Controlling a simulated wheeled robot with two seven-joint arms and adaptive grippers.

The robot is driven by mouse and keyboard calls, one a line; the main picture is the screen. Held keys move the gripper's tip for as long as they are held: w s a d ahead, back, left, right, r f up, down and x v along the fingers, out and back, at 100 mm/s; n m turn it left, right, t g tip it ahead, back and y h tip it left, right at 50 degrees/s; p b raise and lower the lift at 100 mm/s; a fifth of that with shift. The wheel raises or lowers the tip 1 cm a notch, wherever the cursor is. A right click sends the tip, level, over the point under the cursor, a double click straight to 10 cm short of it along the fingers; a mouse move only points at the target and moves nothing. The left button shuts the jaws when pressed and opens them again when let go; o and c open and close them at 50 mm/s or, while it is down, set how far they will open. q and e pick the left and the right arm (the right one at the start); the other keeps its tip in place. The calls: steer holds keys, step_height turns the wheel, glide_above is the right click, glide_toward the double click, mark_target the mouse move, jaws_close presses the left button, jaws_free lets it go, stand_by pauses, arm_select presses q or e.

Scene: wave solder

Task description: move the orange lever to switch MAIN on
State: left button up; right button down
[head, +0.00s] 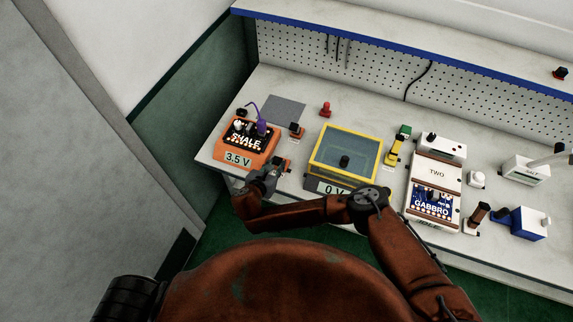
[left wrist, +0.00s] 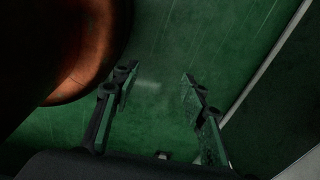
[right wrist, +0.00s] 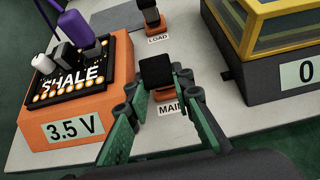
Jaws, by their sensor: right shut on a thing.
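In the head view my right gripper (head: 270,177) is at the bench's front edge, between the orange SHALE unit and the yellow-framed box. My left gripper (left wrist: 158,76) is open and empty above the green floor in the left wrist view.
The orange SHALE unit (right wrist: 105,110), reading 3.5 V, stands close left of my right gripper. The LOAD lever (right wrist: 152,18) is behind. The yellow-framed box (head: 318,152), reading 0 V, stands to the right. The white GABBRO unit (head: 437,172) is farther right.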

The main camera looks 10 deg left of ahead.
stand_by(0.4)
steer(key=c, duration=1.7)
jaws_free()
steer(key=shift+s+f, duration=0.1)
steer(key=v, duration=1.2)
steer(key=shift+f, duration=0.1)
steer(key=shift+s, duration=0.1)
